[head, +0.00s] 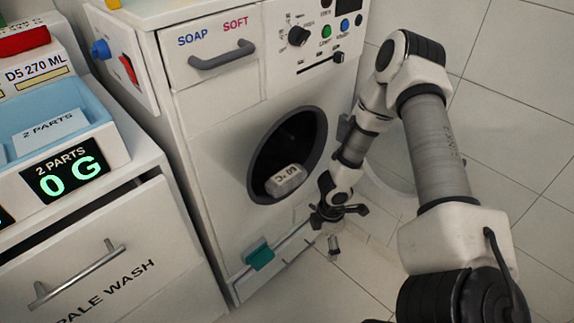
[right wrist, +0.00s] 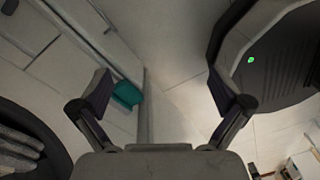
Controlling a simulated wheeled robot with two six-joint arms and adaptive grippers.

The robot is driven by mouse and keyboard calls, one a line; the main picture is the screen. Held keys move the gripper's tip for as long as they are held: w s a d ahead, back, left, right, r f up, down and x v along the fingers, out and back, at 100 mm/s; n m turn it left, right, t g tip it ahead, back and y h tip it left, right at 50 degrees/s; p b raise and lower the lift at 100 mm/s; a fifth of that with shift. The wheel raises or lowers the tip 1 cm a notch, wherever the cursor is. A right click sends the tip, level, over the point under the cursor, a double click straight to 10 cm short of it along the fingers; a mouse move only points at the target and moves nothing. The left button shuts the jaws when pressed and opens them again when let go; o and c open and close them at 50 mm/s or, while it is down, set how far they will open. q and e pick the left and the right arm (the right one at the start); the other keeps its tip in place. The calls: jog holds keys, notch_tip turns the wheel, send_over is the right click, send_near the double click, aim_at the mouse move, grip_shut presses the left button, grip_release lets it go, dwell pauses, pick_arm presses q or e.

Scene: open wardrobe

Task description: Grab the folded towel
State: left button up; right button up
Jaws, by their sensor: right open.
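A grey folded bundle with dark lettering (head: 286,180), which looks like the folded towel, lies at the mouth of the washing machine's round drum opening. Grey folded cloth (right wrist: 17,150) also shows inside the dark rim at the lower left of the right wrist view, partly cut off by the frame. My right gripper (head: 336,222) is outside the machine, low and to the right of the bundle, apart from it. Its two fingers (right wrist: 160,92) are spread with nothing between them. My left gripper is not in view.
The washer's round door (right wrist: 285,65) stands open beside my right gripper. A teal tab (head: 260,257) sits low on the washer (head: 205,140). A cabinet with a PALE WASH drawer (head: 85,270) and a scale (head: 72,172) stand left. Tiled floor at right is clear.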

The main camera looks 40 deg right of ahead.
jog(key=w+d+r+n+t+h+b, duration=0.1)
jog(key=w+d+n+t+h+b, duration=0.25)
jog(key=w+b, duration=0.6)
jog(key=n+t+h+b, duration=0.1)
jog(key=t+b, duration=0.3)
send_near(287, 179)
jog(key=x, duration=0.4)
jog(key=shift+a+g, duration=0.15)
jog(key=shift+g, duration=0.1)
jog(key=b+x, duration=0.1)
jog(key=x, duration=0.2)
jog(key=b+x, duration=0.1)
jog(key=x, duration=0.3)
jog(key=shift+w+d+f, duration=0.1)
jog(key=shift+w+d, duration=0.15)
jog(key=shift+d, duration=0.05)
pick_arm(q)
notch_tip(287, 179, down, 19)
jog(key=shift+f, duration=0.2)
pick_arm(e)
jog(key=c, duration=1.1)
